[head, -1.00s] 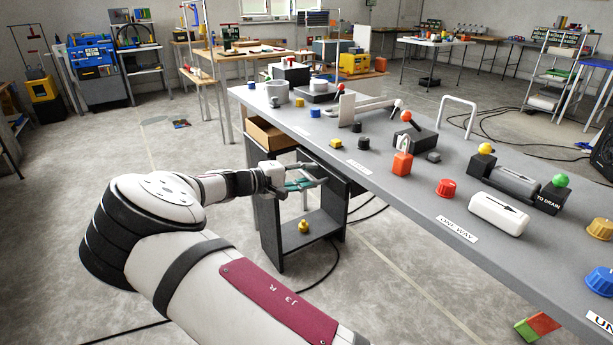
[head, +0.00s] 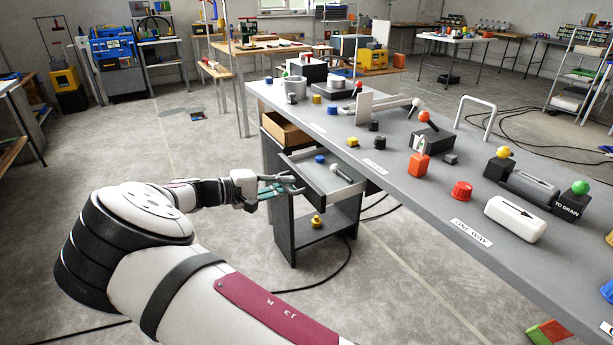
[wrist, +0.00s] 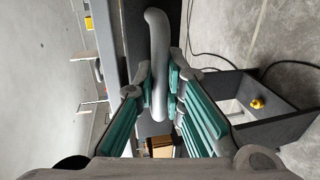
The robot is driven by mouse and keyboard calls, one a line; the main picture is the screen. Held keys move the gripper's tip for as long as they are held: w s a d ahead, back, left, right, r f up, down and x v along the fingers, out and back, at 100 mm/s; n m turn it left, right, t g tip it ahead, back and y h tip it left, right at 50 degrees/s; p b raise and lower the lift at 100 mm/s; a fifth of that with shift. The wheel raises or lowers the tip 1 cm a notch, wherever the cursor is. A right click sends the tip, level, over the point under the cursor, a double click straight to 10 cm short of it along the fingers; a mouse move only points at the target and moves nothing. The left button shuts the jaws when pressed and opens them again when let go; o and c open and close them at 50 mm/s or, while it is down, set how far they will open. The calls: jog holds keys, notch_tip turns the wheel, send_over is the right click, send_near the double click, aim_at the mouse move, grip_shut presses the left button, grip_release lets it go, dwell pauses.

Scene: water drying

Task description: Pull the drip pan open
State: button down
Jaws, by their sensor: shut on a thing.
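The drip pan (head: 314,180) is a shallow grey tray that sticks out from under the bench top in the head view. A blue cap and a pale rod-shaped piece lie in it. My gripper (head: 292,184) is at the pan's front side. In the wrist view, my gripper (wrist: 160,95) has its teal-padded fingers closed around a grey rounded handle (wrist: 157,45). The pan's inside is not clear in the wrist view.
The grey bench (head: 400,165) carries knobs, valves and labels. An open wooden drawer (head: 286,130) is left of the pan. A yellow weight-like piece (head: 317,221) sits on the lower shelf (head: 330,235). Open floor lies in front; black cables cross it.

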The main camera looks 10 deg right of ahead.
jog(key=v, duration=0.2)
jog(key=f+v, duration=0.1)
jog(key=v, duration=0.2)
jog(key=shift+s+a+f, duration=0.1)
jog(key=shift+s+a, duration=0.05)
jog(key=shift+a, duration=0.25)
jog(key=c, duration=1.7)
grip_release()
jog(key=shift+o, duration=0.2)
jog(key=v, duration=1.2)
